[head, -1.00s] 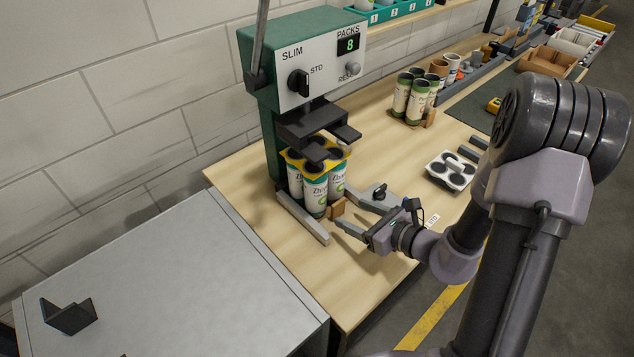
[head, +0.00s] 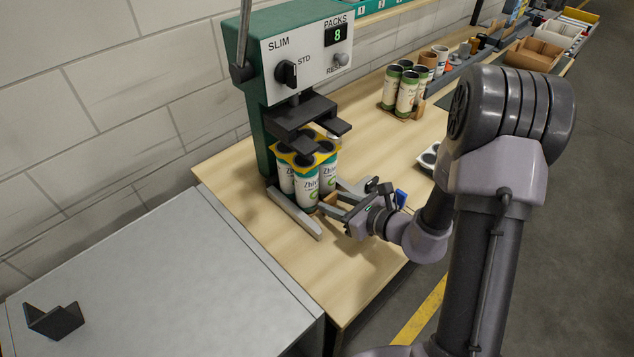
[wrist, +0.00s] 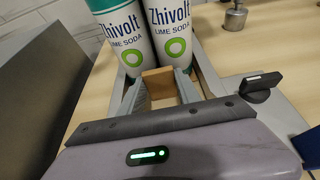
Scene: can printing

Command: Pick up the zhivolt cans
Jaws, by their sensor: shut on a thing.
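The Zhivolt cans (head: 307,187) are white lime soda cans with a green ring. They stand upright as a pack under the press head, with a yellow holder (head: 322,157) over their tops. Two also show in the wrist view (wrist: 166,32), their tops cut off. A wooden block (wrist: 160,84) sits low in front of them. My gripper (wrist: 158,92) has a finger on each side of this block and is shut on it, close to the cans without gripping them. Whether the block joins a base under the cans is hidden.
The green press (head: 262,75) reads PACKS 8, its dark head (head: 300,115) just above the pack. A grey rail (head: 294,213) lies left of the cans. Green-and-white cans (head: 406,92) stand farther back. A grey cabinet (head: 150,270) is at left.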

